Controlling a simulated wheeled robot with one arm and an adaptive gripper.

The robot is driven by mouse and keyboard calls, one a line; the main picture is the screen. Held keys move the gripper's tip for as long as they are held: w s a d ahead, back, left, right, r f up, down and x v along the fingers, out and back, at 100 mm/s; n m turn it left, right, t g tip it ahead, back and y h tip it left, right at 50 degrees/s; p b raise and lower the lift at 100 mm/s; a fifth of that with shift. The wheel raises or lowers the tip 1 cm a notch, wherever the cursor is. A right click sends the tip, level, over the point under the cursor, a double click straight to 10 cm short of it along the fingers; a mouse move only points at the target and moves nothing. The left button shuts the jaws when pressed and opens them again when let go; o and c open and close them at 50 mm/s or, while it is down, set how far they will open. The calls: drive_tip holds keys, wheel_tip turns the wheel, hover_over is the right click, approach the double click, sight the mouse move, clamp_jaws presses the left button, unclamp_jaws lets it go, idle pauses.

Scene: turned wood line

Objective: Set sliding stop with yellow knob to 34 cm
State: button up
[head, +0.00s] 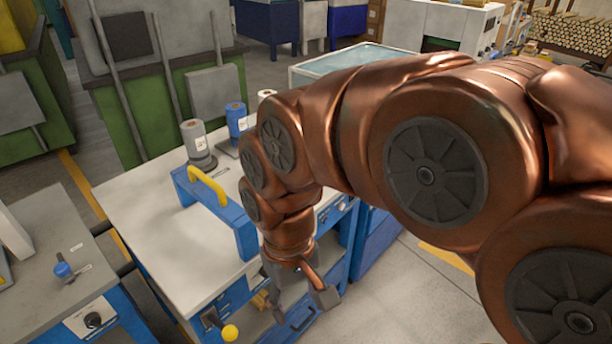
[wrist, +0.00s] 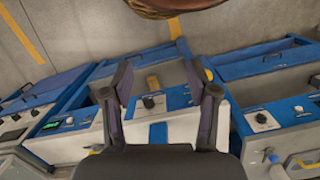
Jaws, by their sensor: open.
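A round yellow knob (head: 230,333) sits beside a black fitting low on the front of the blue and white bench, at the bottom of the head view. I cannot tell whether it belongs to the sliding stop, and no centimetre scale is readable. My gripper (head: 302,300) hangs in front of the bench, up and to the right of the knob and apart from it. In the wrist view my gripper (wrist: 157,70) has its two fingers wide apart with nothing between them. A small yellow patch shows by its right finger; what it is I cannot tell.
The bench top (head: 160,225) carries a blue bracket with a yellow handle (head: 207,187), a grey cylinder (head: 194,140) and a blue cylinder (head: 237,117). A second bench (head: 50,240) stands at the left. Open floor (head: 400,300) lies to the right.

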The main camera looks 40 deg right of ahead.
drive_tip(key=w+d+r+m+t+b, duration=0.1)
drive_tip(key=w+d+r+m, duration=0.15)
drive_tip(key=w, duration=0.95)
drive_tip(key=w+d+r+m, duration=0.2)
drive_tip(key=w+d, duration=0.2)
drive_tip(key=w, duration=0.8)
drive_tip(key=w+d+f+m, duration=0.2)
drive_tip(key=w+d, duration=0.1)
drive_tip(key=d, duration=0.2)
drive_tip(key=w+d+f+m+b, duration=0.1)
drive_tip(key=w+d+f+m, duration=0.1)
drive_tip(key=d, duration=0.4)
drive_tip(key=w+d+f+m, duration=0.1)
drive_tip(key=w+d+m, duration=0.2)
drive_tip(key=w+d, duration=0.2)
drive_tip(key=shift+d+f+t, duration=0.3)
drive_tip(key=shift+d+f, duration=0.1)
drive_tip(key=shift+w+d+f+m, duration=0.1)
drive_tip(key=shift+d+f+m, duration=0.1)
drive_tip(key=shift+d+m, duration=0.2)
drive_tip(key=shift+f+p, duration=0.55)
drive_tip(key=shift+f, duration=3.3)
drive_tip(key=shift+c, duration=0.4)
clamp_jaws()
